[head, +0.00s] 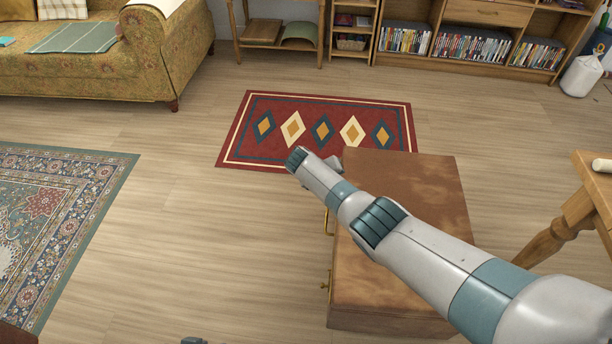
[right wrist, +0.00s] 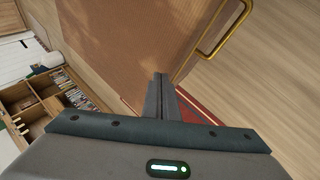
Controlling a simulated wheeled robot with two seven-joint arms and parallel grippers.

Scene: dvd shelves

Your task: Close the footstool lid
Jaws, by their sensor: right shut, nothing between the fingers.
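The footstool (head: 425,190) is a brown box with a mottled top, right of centre in the head view. Two brass handles (head: 326,286) show on its left side. My right arm crosses over it and hides part of the top. The lid looks lowered; I cannot tell whether it is fully closed. In the right wrist view my right gripper (right wrist: 160,95) is shut and empty, in front of a brown footstool surface (right wrist: 130,40) with a brass handle (right wrist: 222,25). I cannot tell whether it touches. A small grey piece at the head view's bottom edge may be my left gripper (head: 193,341).
A red rug (head: 265,105) with diamonds lies beyond the footstool. A patterned rug (head: 60,210) is at left, a sofa (head: 140,60) at upper left. DVD shelves (head: 480,15) line the back. A wooden table (head: 585,205) stands at right. Floor left of the footstool is clear.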

